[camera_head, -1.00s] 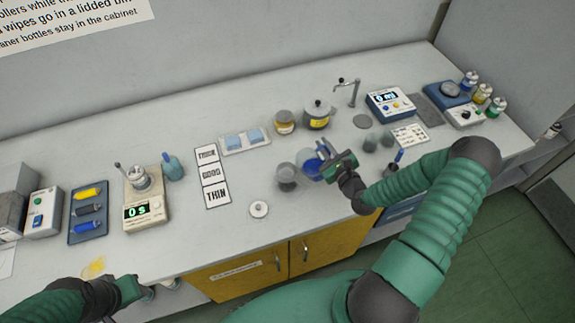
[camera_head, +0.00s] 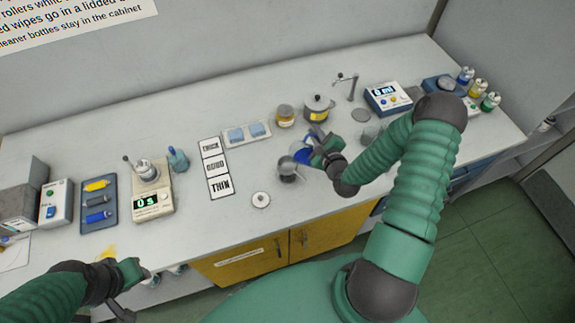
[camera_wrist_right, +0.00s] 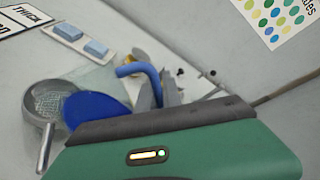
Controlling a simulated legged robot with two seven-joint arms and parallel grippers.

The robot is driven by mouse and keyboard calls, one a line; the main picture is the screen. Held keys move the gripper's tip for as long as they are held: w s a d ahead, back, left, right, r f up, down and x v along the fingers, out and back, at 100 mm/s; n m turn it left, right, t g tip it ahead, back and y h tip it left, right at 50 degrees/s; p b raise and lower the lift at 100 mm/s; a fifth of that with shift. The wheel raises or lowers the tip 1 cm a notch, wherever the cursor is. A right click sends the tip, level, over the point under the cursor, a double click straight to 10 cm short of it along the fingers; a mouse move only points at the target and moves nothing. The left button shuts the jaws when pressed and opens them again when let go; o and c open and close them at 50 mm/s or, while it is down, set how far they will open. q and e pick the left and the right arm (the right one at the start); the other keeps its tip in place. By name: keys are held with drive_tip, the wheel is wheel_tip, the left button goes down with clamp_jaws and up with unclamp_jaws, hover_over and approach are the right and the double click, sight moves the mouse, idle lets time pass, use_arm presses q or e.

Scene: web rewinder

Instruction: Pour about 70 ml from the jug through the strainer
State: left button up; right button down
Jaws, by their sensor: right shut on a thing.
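The jug (camera_head: 302,156) has a blue handle and what looks like blue liquid; the wrist view shows it as a blue disc (camera_wrist_right: 95,112) beside the handle. My right gripper (camera_head: 322,147) is shut on the jug, at its handle side. The strainer (camera_head: 287,168), a grey mesh bowl, is just left of the jug; it also shows in the right wrist view (camera_wrist_right: 48,103) with its rod-like handle towards me. Jug and strainer overlap in view, so I cannot tell whether they touch. No stream shows. My left gripper (camera_head: 130,278) is low at the front left; its jaws are unclear.
A display unit reading 0 ml (camera_head: 388,98) stands at the back right. A pot (camera_head: 318,108) and a jar (camera_head: 285,115) stand behind the jug. THICK, GOOD and THIN cards (camera_head: 214,168) lie left. A white disc (camera_head: 261,200) lies in front.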

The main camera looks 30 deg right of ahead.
drive_tip(key=shift+r+n+p, duration=0.2)
drive_tip(key=shift+n+p, duration=0.1)
drive_tip(key=shift+w+a+r+n+g+p, duration=0.15)
drive_tip(key=shift+a+r+n+g+p, duration=0.15)
drive_tip(key=shift+r+n+p, duration=0.25)
idle(0.5)
drive_tip(key=shift+w+a+f+n+h, duration=0.1)
drive_tip(key=shift+a+f+n+h, duration=0.1)
drive_tip(key=shift+n+h, duration=0.1)
idle(0.3)
drive_tip(key=shift+w+d+g, duration=0.2)
drive_tip(key=shift+d+g, duration=0.05)
drive_tip(key=shift+g, duration=0.05)
idle(1.0)
drive_tip(key=shift+n, duration=0.25)
idle(0.3)
drive_tip(key=shift+w+a+r+n+p, duration=0.2)
drive_tip(key=shift+a+r+n+p, duration=0.15)
drive_tip(key=shift+n+p, duration=0.1)
idle(1.2)
drive_tip(key=shift+s+d+f+m+b, duration=0.3)
drive_tip(key=shift+d+m+b, duration=0.15)
drive_tip(key=shift+m, duration=0.15)
drive_tip(key=shift+s+d+f+m+b, duration=0.3)
drive_tip(key=shift+d+m, duration=0.1)
drive_tip(key=shift+m, duration=0.15)
